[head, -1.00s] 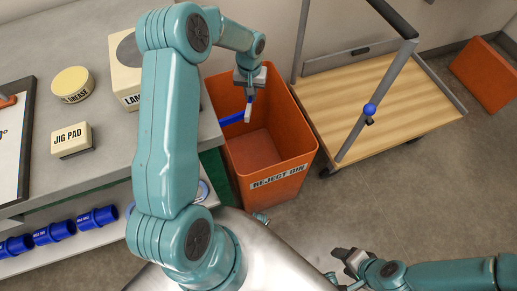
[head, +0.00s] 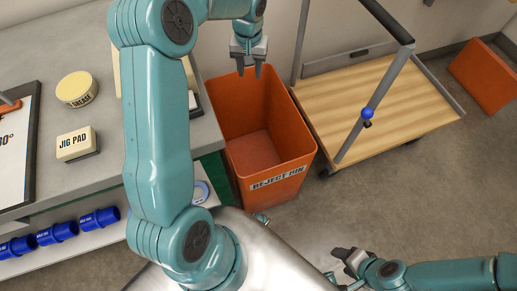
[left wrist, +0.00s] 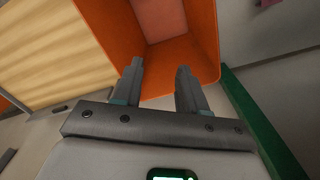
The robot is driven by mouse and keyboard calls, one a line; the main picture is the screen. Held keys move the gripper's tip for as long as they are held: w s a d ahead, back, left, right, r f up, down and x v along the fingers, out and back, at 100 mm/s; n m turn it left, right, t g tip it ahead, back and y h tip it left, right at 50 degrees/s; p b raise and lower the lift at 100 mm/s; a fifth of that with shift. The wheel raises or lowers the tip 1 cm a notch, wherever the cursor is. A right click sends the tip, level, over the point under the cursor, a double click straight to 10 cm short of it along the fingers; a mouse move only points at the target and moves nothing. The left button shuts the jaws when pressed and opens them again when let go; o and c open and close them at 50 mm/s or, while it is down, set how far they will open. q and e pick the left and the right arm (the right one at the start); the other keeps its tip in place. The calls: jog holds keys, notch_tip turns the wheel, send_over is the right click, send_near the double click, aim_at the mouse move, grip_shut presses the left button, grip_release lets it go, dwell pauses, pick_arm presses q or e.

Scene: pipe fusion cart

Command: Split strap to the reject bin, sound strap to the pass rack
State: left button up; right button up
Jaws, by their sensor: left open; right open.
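The orange reject bin (head: 278,178) stands on the floor to the right of the bench, its label facing forward. My left gripper (head: 248,70) is over the bin's far rim, open and empty. In the left wrist view its two fingers (left wrist: 160,70) are apart with nothing between them, and the bin (left wrist: 190,60) is beyond them. No strap shows in the visible part of the bin, and part of its inside is hidden. No strap or pass rack can be made out elsewhere. My right gripper (head: 343,262) is open and empty over the floor at the lower right.
The grey bench holds a jig pad (head: 77,144), a grease tin (head: 77,89) and a box partly hidden by my left arm. Several blue pipe pieces (head: 57,233) lie on a lower shelf. A wooden-decked cart (head: 390,95) stands right of the bin.

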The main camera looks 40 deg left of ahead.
pick_arm(q)
jog(key=shift+r, duration=1.9)
jog(key=s+d+f+m+h+p, duration=0.25)
jog(key=d+f, duration=0.35)
jog(key=d, duration=0.3)
jog(key=s+d+f+m+h+p, duration=0.15)
jog(key=d+f+p, duration=0.25)
jog(key=d+f, duration=0.4)
jog(key=s+d+f+p, duration=0.1)
jog(key=s+d+p, duration=0.2)
jog(key=s+d, duration=0.9)
jog(key=s, duration=0.4)
jog(key=shift+s+d+m+p, duration=0.15)
jog(key=shift+d+m+p, duration=0.15)
jog(key=shift+p, duration=0.1)
